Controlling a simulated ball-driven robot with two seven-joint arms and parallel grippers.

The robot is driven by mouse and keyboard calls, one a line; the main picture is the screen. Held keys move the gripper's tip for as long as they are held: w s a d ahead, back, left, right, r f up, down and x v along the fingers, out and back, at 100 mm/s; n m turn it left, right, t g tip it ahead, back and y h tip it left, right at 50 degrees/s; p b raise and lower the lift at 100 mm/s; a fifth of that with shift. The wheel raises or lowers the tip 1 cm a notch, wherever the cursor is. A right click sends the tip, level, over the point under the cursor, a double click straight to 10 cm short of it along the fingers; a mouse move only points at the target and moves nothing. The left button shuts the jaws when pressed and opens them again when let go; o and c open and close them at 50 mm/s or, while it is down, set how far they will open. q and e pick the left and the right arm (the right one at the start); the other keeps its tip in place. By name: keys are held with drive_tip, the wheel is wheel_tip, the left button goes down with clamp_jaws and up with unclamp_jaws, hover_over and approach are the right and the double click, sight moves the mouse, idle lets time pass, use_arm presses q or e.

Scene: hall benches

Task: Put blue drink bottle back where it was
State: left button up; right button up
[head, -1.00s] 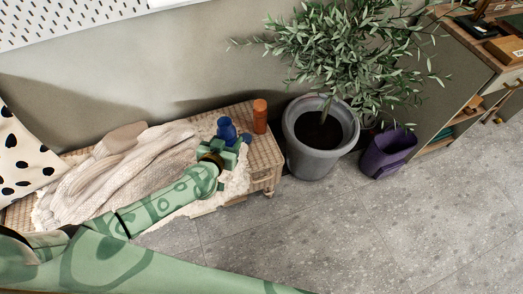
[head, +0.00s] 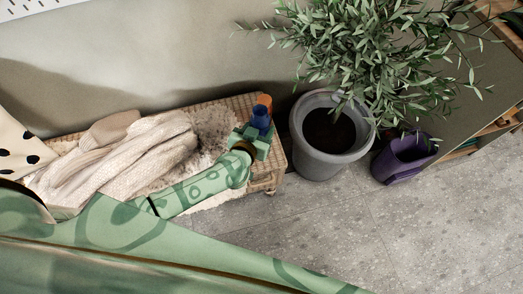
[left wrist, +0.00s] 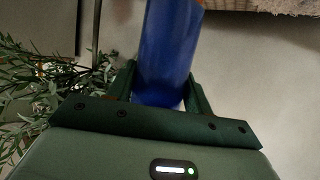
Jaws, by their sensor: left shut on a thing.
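The blue drink bottle (head: 260,117) is held in my left gripper (head: 257,136) at the right end of the woven bench (head: 276,160). In the left wrist view the blue bottle (left wrist: 168,50) sits between the two fingers of my left gripper (left wrist: 165,85), which is shut on it. I cannot tell whether the bottle touches the bench. My right gripper is not in view.
A knitted throw (head: 135,155) and a fluffy cover (head: 213,128) lie on the bench. A grey pot (head: 322,164) with a leafy plant (head: 350,45) stands right of the bench. A purple bin (head: 404,158) and a cabinet (head: 450,110) are further right. The floor (head: 330,225) in front is clear.

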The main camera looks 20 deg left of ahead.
use_arm(q)
wheel_tip(320, 180, down, 8)
drive_tip(key=b, duration=0.5)
drive_tip(key=shift+f, duration=0.25)
wheel_tip(320, 180, down, 3)
drive_tip(key=b, duration=0.3)
drive_tip(key=shift+s+f, duration=0.1)
drive_tip(key=shift+f, duration=0.45)
drive_tip(key=shift+r, duration=0.1)
drive_tip(key=o, duration=1.1)
drive_tip(key=shift+o, duration=0.2)
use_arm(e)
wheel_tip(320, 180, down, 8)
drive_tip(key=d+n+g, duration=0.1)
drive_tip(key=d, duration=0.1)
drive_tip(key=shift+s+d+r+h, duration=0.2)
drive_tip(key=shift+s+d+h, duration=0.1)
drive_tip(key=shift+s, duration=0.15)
